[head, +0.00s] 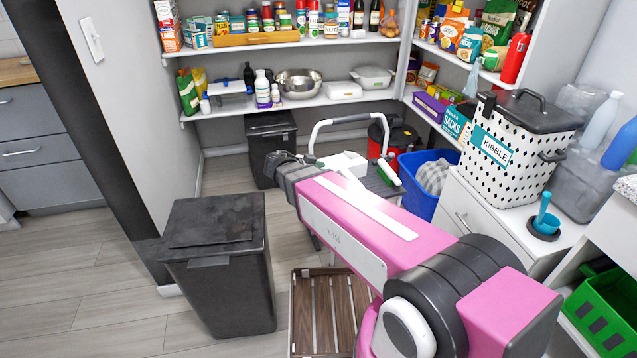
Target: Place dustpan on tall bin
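A tall black bin (225,285) with a closed, flat, dusty-looking lid (213,220) stands on the floor left of my arm. Nothing lies on its lid. A second, smaller black bin (270,150) stands farther back under the shelf. I cannot pick out a dustpan for certain. A white item (343,162) with green parts near it lies on a grey step stool (378,185) behind my arm, partly hidden. My pink arm reaches from the lower right toward the back. The dark end of my gripper (281,162) is near the stool's left side; its fingers are not clear.
A slatted wooden crate (296,318) sits on the floor right of the tall bin. A blue bin (422,196) and a red bucket (378,140) stand behind my arm. A kibble container (520,150) is on the right cabinet. The floor at left is clear.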

